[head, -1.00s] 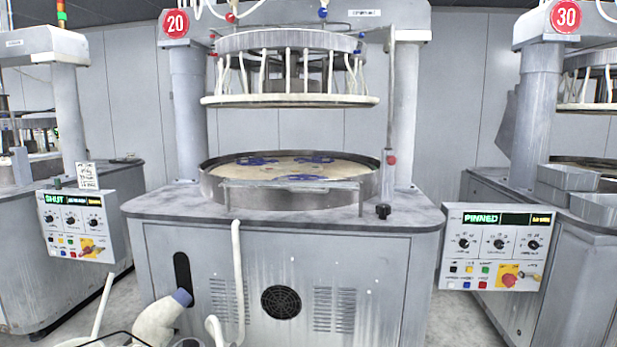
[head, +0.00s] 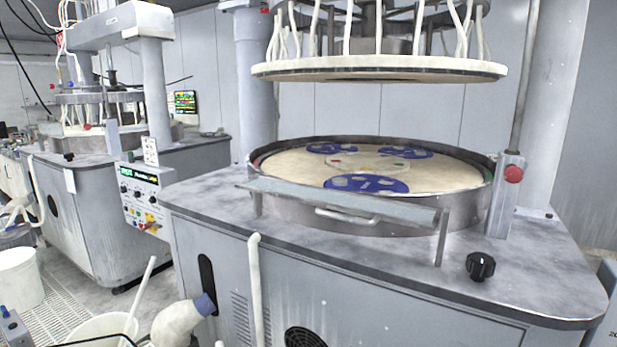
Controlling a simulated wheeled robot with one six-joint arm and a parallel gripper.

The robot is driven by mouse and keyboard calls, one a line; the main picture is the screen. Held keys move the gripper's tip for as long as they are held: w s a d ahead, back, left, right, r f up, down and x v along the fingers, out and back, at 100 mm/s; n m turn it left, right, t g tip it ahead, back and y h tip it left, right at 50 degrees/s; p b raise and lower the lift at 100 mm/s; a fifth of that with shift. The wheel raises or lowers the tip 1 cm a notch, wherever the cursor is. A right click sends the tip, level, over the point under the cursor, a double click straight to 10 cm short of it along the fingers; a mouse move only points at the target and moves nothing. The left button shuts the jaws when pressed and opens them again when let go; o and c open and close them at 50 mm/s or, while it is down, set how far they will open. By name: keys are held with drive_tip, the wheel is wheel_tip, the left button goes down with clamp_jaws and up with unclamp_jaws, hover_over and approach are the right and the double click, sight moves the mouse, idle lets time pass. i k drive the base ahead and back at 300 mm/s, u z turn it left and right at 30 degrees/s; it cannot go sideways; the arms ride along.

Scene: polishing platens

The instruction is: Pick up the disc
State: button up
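The round platen (head: 290,168) of the near machine has a cream surface inside a grey metal rim. Several blue carriers lie flat on it: one at the back left (head: 330,148), one at the back right (head: 425,153) and one at the front (head: 366,184). Pale round shapes show in the carriers' openings; I cannot tell which are discs and which are bare holes. Small red and green marks show near the middle of the platen. My gripper is not in view.
The raised upper plate (head: 380,70) with hanging tubes is above the platen. A flat shelf (head: 340,204) runs along the rim's front. A black knob (head: 480,266) is on the deck's right. A control box (head: 142,200), white bucket (head: 20,280) and pale hose (head: 180,322) are left.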

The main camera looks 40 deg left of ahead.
sight(335, 181)
drive_tip(key=u, duration=0.8)
drive_tip(key=i, duration=1)
drive_tip(key=u, duration=1.55)
drive_tip(key=i, duration=0.85)
